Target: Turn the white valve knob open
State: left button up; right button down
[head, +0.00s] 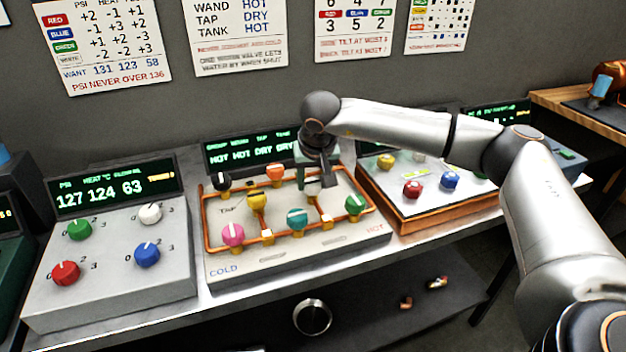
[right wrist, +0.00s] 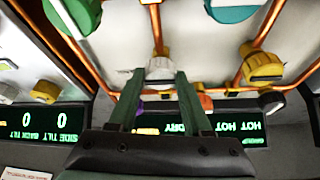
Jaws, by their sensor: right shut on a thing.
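The valve panel (head: 350,237) with copper pipes stands mid-bench in the head view. My right gripper (head: 316,182) reaches down over its back right part and hides what it holds there. In the right wrist view the fingers of my right gripper (right wrist: 163,78) are shut on the white valve knob (right wrist: 158,66), which shows between their tips. How far the knob is turned cannot be told. The display (head: 245,152) behind the panel reads HOT HOT DRY, with its right end partly covered by my gripper. My left gripper is not in view.
Near the gripper are an orange knob (head: 275,173), a yellow knob (head: 257,200), a teal knob (head: 297,218) and a green knob (head: 354,204). A separate white knob (head: 150,213) is on the left console. Another console (head: 405,212) stands right of the valve panel, under my arm.

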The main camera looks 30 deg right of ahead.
jog(key=shift+m, duration=0.4)
jog(key=m, duration=0.2)
jog(key=m+g+h+p, duration=0.1)
jog(key=shift+w+a+r+m, duration=0.1)
jog(key=shift+w+a+m, duration=0.1)
jog(key=shift+m, duration=0.2)
jog(key=m, duration=0.2)
jog(key=m+g+h+p, duration=0.1)
jog(key=m, duration=0.1)
jog(key=shift+h, duration=0.3)
jog(key=m, duration=0.1)
jog(key=m+g+p, duration=0.1)
jog(key=m, duration=0.1)
jog(key=m+g+p, duration=0.1)
jog(key=m, duration=0.1)
jog(key=shift+w, duration=0.25)
jog(key=m+g, duration=0.1)
jog(key=m, duration=0.3)
jog(key=shift+w+g+p, duration=0.1)
jog(key=shift+g+p, duration=0.3)
jog(key=shift+m, duration=0.3)
jog(key=shift+c, duration=1.7)
grip_release()
